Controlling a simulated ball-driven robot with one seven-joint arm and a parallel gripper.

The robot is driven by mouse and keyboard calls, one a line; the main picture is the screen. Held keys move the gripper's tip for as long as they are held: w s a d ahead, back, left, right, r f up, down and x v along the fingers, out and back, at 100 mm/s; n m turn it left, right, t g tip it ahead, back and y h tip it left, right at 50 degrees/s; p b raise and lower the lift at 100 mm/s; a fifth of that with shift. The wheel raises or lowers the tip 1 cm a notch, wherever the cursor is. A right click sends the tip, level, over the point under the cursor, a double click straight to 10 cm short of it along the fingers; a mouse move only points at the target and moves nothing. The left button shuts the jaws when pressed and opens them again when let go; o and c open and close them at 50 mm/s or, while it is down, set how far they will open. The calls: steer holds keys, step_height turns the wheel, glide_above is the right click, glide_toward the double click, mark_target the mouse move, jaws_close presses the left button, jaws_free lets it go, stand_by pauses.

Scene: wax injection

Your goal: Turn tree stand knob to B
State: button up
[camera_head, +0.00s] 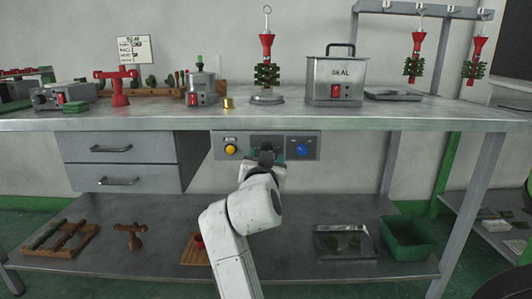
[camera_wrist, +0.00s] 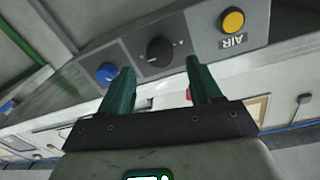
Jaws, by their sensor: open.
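A grey control panel (camera_head: 315,139) hangs under the front edge of the bench. My gripper (camera_head: 266,157) is in front of its middle part and hides what is there. In the wrist view, where the panel (camera_wrist: 205,38) appears upside down, a black knob (camera_wrist: 159,52) sits between a blue knob (camera_wrist: 107,72) and a yellow AIR button (camera_wrist: 232,20). My gripper (camera_wrist: 160,67) is open, its two green fingers spread towards the black knob, with nothing held; contact cannot be told. The knob's marks are too small to read. A red tree stand (camera_head: 267,70) stands on the bench above.
The blue knob (camera_head: 302,149) and yellow button (camera_head: 230,150) flank my gripper closely. Drawers (camera_head: 118,160) are left of the panel. A SEAL box (camera_head: 336,85) stands on the bench. The lower shelf (camera_head: 290,215) holds trays and a green bin (camera_head: 407,238).

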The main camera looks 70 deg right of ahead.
steer(key=p+v, duration=0.1)
steer(key=v, duration=0.6)
steer(key=shift+a, duration=0.1)
stand_by(0.4)
steer(key=s+a+f+n+y, duration=0.1)
steer(key=a+f+n+y, duration=0.4)
steer(key=f, duration=0.8)
steer(key=a+f+n+y, duration=0.5)
steer(key=f, duration=0.7)
steer(key=s+a+f+n+g+y, duration=0.5)
steer(key=s+a+f+n+y, duration=0.15)
steer(key=s+a+f, duration=0.8)
step_height(320, 180, up, 38)
steer(key=w+p, duration=0.1)
steer(key=p, duration=3.7)
steer(key=shift+w+r+p, duration=0.25)
steer(key=shift+w+p, duration=0.1)
steer(key=shift+p, duration=0.05)
